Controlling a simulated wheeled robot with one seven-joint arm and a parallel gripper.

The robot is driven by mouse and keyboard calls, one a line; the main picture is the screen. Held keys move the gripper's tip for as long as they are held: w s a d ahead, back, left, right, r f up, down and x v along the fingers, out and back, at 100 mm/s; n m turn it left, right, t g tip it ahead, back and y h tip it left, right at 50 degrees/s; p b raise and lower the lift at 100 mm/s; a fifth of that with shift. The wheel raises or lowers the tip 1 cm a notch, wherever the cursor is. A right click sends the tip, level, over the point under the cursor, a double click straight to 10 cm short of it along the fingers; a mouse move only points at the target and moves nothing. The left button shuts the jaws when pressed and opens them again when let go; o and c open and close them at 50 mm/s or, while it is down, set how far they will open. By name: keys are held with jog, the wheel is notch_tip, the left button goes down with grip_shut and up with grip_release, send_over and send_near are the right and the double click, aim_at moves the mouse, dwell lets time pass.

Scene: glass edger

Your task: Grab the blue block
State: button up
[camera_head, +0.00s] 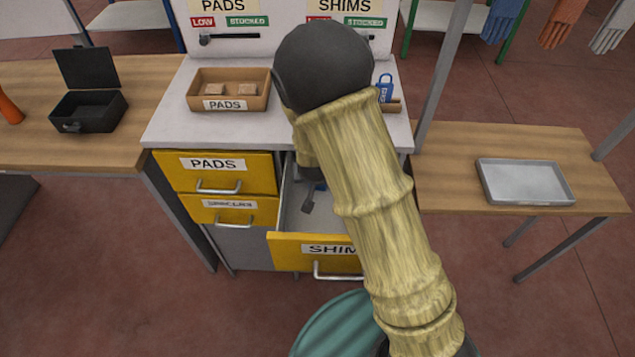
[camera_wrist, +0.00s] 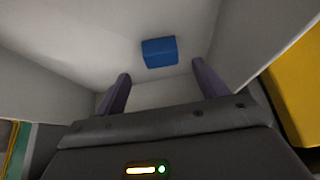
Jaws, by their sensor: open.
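The blue block (camera_wrist: 159,51) lies on the pale floor of a drawer in the wrist view, ahead of my fingertips and roughly centred between them. My gripper (camera_wrist: 162,75) is open, with nothing between its two dark fingers. In the head view the SHIMS drawer (camera_head: 290,238) is pulled open, and my arm reaches down into it. My arm hides much of the drawer's inside. A small blue patch (camera_head: 321,186) shows there beside my gripper; I cannot tell whether it is the block.
The drawer's walls stand close on both sides of my gripper. A PADS tray (camera_head: 229,104) with brown pieces sits on the white counter, and a blue padlock-shaped thing (camera_head: 385,84) is right of my arm. A black open case (camera_head: 88,110) and grey tray (camera_head: 525,182) lie on side tables.

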jog(key=x, duration=0.5)
jog(key=shift+s+a, duration=0.1)
dwell(0.3)
jog(key=c, duration=1.1)
